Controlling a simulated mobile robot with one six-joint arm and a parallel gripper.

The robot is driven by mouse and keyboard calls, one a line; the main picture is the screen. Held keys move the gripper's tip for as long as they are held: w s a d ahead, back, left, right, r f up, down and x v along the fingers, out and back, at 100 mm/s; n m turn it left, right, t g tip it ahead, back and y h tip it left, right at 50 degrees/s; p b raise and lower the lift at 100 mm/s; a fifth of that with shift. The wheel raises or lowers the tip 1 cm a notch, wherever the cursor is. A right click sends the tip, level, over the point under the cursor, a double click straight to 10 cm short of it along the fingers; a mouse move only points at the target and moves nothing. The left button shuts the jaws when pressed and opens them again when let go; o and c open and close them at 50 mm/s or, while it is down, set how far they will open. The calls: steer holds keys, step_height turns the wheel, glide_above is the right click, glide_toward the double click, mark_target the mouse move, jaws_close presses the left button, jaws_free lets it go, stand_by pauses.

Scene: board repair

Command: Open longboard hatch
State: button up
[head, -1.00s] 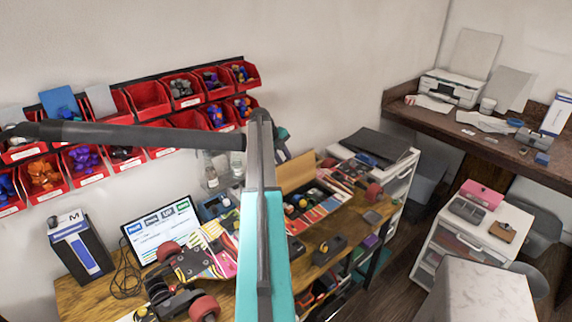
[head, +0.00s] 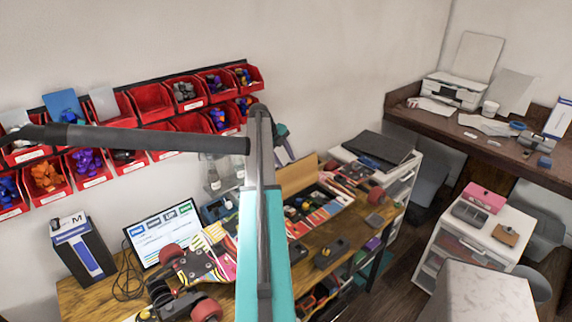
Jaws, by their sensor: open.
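A longboard (head: 207,262) with a colourful striped deck and red wheels lies along the wooden workbench (head: 85,297). My own arm crosses in front of its middle. Right of my arm, a dark recess (head: 302,206) with small parts in it shows in the deck. A tan panel (head: 298,177) stands upright along the recess's far edge; it looks like the hatch lid, raised, but its hinge is too small to make out. My arm's dark forearm reaches to the left edge of the view, well away from the recess, and the gripper itself is not visible.
Red parts bins (head: 150,101) line the wall. A monitor (head: 163,232) and a black box (head: 84,250) stand at the bench's left. Dark blocks (head: 330,252) lie in front of the longboard. A white drawer unit (head: 467,240) and a desk (head: 455,130) are at right.

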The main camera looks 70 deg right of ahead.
steer(key=v, duration=0.4)
steer(key=shift+w+r, duration=0.3)
steer(key=shift+w, duration=0.05)
